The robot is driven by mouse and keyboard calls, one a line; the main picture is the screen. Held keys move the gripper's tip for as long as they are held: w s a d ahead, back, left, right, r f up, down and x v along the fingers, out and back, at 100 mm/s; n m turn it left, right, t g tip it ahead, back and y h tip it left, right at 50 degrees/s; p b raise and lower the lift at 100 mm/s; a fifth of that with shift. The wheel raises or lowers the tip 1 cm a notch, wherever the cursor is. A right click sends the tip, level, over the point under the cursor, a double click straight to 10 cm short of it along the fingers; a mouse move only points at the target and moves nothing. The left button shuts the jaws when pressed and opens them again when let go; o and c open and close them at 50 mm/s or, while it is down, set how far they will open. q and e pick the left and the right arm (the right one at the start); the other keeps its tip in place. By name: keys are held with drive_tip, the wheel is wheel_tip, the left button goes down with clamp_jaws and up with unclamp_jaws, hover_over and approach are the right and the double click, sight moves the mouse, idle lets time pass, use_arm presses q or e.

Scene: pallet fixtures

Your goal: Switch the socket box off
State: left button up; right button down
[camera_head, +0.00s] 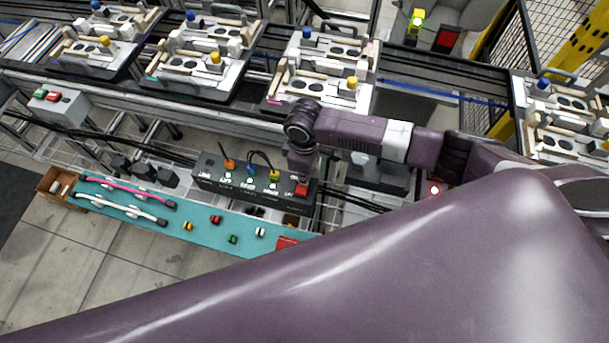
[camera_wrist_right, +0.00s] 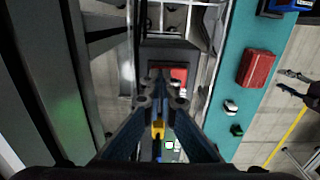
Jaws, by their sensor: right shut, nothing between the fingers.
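The black socket box (camera_head: 212,181) lies along the back edge of a teal mat, with orange, blue and yellow plugs in its top and small green lights lit beside them. Its red switch (camera_head: 301,190) is at the right end. My right gripper (camera_head: 303,176) points down just above that switch, shut and empty. In the right wrist view, the shut fingertips (camera_wrist_right: 163,84) overlap the red switch (camera_wrist_right: 179,74) in the picture. I cannot tell whether they touch it, and they hide part of it. My left gripper is not in view.
The teal mat (camera_head: 205,230) holds pink and white cables, several small coloured parts and a red block (camera_head: 287,243). A conveyor with pallet fixtures (camera_head: 325,60) runs behind. A grey button box (camera_head: 58,103) is at the left. My purple arm covers the lower right.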

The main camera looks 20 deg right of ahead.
drive_tip(key=shift+f, duration=0.1)
drive_tip(key=shift+f+g, duration=0.2)
drive_tip(key=shift+g, duration=0.1)
idle(0.3)
drive_tip(key=shift+s+a+r+p, duration=0.25)
drive_tip(key=shift+s+a+p, duration=0.15)
drive_tip(key=shift+s+p, duration=0.3)
drive_tip(key=shift+w, duration=0.1)
